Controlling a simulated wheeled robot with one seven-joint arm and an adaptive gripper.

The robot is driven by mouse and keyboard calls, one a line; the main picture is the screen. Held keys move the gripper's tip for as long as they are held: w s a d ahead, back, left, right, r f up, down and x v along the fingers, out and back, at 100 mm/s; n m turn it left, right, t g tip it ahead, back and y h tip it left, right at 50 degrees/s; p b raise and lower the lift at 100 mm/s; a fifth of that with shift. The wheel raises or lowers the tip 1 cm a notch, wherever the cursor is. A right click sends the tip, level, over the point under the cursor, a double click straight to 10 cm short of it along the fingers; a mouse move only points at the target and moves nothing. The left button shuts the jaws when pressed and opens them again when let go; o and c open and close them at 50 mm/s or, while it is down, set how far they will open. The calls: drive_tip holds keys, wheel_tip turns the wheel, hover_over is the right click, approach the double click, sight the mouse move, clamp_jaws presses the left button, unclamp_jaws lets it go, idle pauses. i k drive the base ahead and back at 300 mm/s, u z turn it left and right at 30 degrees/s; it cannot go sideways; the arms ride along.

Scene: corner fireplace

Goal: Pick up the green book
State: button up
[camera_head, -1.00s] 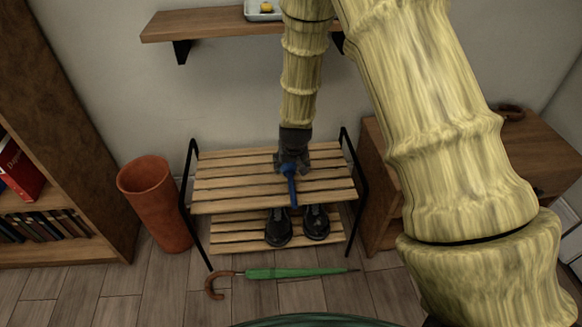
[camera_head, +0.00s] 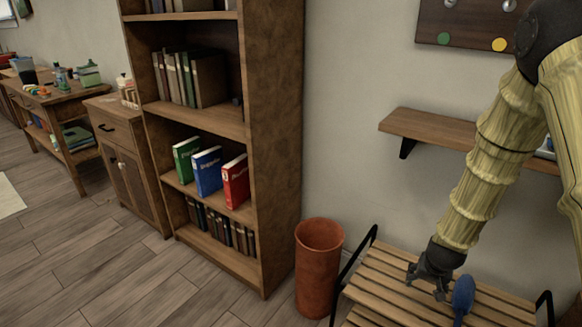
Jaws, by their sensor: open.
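The green book (camera_head: 186,158) stands upright on a middle shelf of the brown bookcase, at the left of a row of three. A blue book (camera_head: 207,172) stands to its right and a red book (camera_head: 236,182) further right. My gripper (camera_head: 441,288) is open and empty at the lower right, low over the slatted rack, beside a blue object (camera_head: 463,297). Whether it touches that object I cannot tell. My gripper is well to the right of the green book, with the bookcase side panel between them in the picture.
The bookcase (camera_head: 274,150) also holds dark books above and below. A terracotta bin (camera_head: 318,265) stands between it and the slatted rack (camera_head: 390,300). A wall shelf (camera_head: 440,129) juts out near my arm. A cabinet (camera_head: 127,165) stands left of the bookcase. The floor in front is clear.

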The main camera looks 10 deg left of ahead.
sight(183, 152)
drive_tip(key=u, duration=1)
